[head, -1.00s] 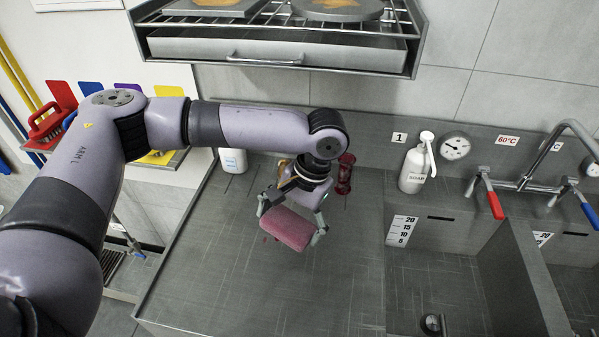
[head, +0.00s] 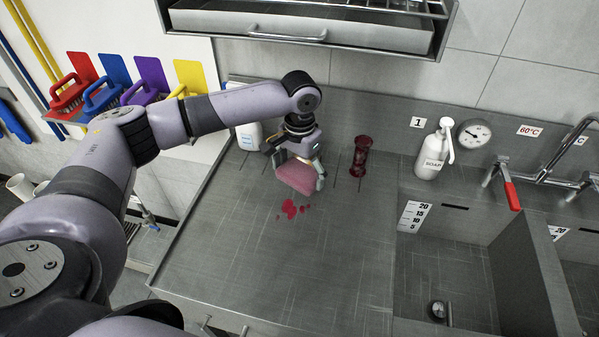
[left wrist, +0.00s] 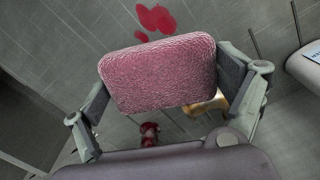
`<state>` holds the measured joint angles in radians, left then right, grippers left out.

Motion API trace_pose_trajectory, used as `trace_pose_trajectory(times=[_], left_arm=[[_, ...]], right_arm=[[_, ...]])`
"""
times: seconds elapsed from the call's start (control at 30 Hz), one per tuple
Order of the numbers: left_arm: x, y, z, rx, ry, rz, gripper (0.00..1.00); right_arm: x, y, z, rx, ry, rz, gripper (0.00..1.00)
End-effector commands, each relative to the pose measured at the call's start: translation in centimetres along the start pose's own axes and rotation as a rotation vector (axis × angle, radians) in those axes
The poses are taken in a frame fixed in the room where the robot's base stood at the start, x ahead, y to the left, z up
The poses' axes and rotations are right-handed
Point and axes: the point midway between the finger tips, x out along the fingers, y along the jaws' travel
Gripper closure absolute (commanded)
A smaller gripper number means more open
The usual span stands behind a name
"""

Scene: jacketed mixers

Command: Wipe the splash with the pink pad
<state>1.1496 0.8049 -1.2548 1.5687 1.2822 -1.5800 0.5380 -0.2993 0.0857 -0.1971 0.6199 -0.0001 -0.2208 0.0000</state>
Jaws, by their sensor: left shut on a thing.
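The pink pad (head: 300,177) is held between the fingers of my left gripper (head: 296,166), which is shut on it. The pad also fills the middle of the left wrist view (left wrist: 158,73). The red splash (head: 291,209) lies on the grey steel counter (head: 260,265), just in front of the pad in the head view. It shows beyond the pad in the left wrist view (left wrist: 156,18). I cannot tell how high the pad is above the counter. My right gripper is not in view.
A dark red glass-like object (head: 361,156) stands right of my left gripper. A white container (head: 248,136) stands behind it on the left. A soap bottle (head: 434,150) and sink basins (head: 450,260) are to the right. The front counter is clear.

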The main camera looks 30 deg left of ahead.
Motion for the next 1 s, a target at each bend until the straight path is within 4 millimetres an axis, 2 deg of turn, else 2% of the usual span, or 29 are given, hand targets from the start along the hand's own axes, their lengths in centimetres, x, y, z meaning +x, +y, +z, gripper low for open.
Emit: trace_pose_trajectory(times=[0.03,0.17,0.5,0.63,0.77,1.0], left_arm=[[1.0,0.0,0.0,0.000,0.001,-0.001,0.31],[1.4,0.0,0.0,0.000,0.001,-0.001,0.31],[1.2,0.0,0.0,0.002,0.000,0.000,0.31],[1.0,0.0,0.1,0.052,0.000,0.002,0.31],[0.5,-0.1,0.2,0.203,0.002,0.004,0.31],[0.0,-0.6,0.7,0.650,0.009,0.007,0.31]], right_arm=[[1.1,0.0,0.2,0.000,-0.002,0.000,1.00],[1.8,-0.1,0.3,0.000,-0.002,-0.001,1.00],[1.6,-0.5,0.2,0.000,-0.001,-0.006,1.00],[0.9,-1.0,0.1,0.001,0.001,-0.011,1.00],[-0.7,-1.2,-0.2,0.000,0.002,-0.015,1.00],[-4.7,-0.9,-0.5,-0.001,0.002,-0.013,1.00]])
